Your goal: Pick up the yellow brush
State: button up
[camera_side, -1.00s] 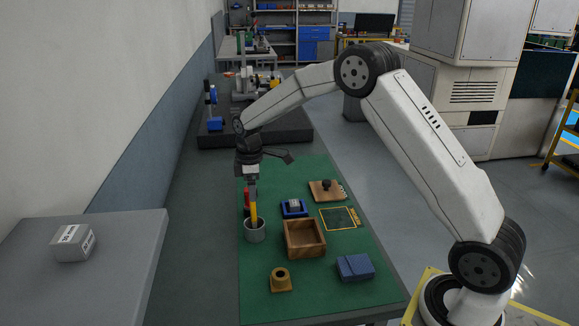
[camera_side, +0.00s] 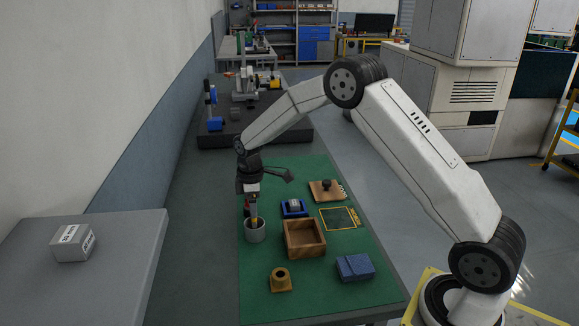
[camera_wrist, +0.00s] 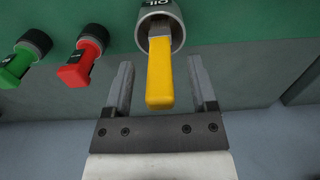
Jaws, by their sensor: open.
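The yellow brush (camera_wrist: 160,78) stands in a grey metal cup (camera_wrist: 176,36) marked "OIL" in the wrist view, its bristle end inside the cup and its handle sticking out. My gripper (camera_wrist: 162,80) is open, with one finger on each side of the handle and a gap visible on both sides. In the side view, my gripper (camera_side: 251,199) is just above the cup (camera_side: 255,231), and only a little of the yellow brush (camera_side: 254,218) shows between gripper and cup.
Red (camera_wrist: 82,60) and green (camera_wrist: 22,58) handled items lie left of the cup in the wrist view. On the green mat (camera_side: 330,285) are a wooden tray (camera_side: 304,252), a blue box (camera_side: 355,267), a brass piece (camera_side: 281,281) and a blue holder (camera_side: 294,208).

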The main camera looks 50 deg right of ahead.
grip_shut()
jog(key=shift+r, duration=0.15)
jog(key=shift+r, duration=0.45)
notch_tip(320, 180, up, 2)
jog(key=s+a+r, duration=0.1)
jog(key=s+r, duration=0.8)
jog(key=s, duration=0.5)
jog(key=shift+a+r, duration=0.3)
jog(key=shift+r, duration=0.1)
